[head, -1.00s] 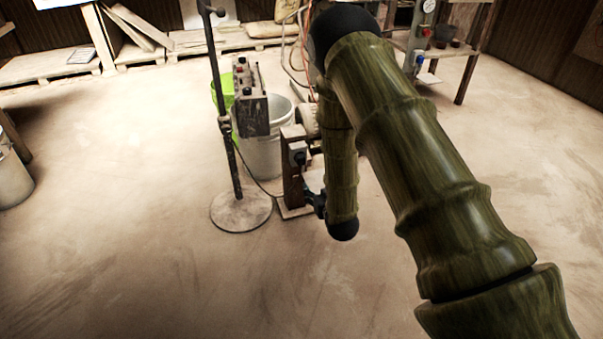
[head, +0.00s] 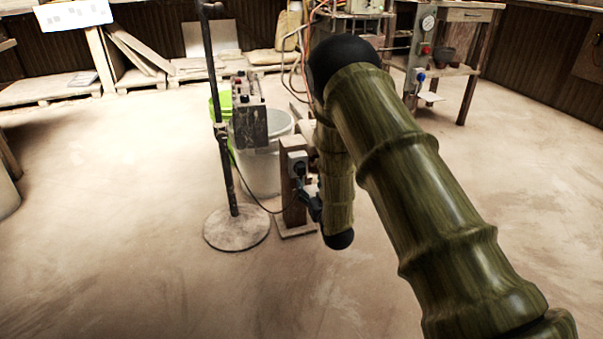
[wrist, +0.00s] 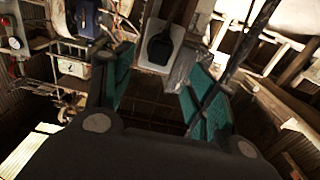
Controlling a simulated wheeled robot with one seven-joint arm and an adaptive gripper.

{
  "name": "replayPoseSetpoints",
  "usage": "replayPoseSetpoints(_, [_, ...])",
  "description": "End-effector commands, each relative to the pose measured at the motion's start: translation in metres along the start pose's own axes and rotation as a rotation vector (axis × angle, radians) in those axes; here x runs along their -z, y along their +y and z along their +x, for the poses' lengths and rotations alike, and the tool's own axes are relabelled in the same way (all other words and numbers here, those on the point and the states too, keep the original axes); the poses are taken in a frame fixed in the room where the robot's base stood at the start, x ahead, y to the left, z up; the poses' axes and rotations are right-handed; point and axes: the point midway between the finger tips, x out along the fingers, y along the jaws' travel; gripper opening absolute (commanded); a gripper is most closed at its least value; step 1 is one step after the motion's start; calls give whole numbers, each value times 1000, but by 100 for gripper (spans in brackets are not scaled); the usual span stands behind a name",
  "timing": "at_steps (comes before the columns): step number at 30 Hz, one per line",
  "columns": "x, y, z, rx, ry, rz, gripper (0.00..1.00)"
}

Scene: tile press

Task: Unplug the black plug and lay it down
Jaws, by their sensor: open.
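The black plug (head: 299,170) sits in a pale grey socket box (head: 297,157) on a short wooden post (head: 291,190). A dark cable runs from it down and left. In the wrist view the black plug (wrist: 160,47) shows against the grey socket box (wrist: 153,66), in the gap near the fingertips. My gripper (head: 307,198) is just below and right of the plug in the head view. In the wrist view my gripper (wrist: 160,62) is open, with teal pads apart on either side and nothing held. Whether a pad touches the socket box I cannot tell.
A stand with a round base (head: 237,229) and a control box (head: 249,118) is left of the post. A white bucket (head: 262,165) and a green bucket (head: 222,104) are behind. The floor (head: 120,260) in front and left is clear.

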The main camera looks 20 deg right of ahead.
Motion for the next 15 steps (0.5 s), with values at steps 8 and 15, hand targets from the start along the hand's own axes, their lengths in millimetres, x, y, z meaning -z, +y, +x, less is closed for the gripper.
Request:
replayPoseSetpoints(8, [-2, 0, 5, 0, 0, 0, 57])
replayPoseSetpoints(15, [-3, 0, 27, 0, 0, -1, 57])
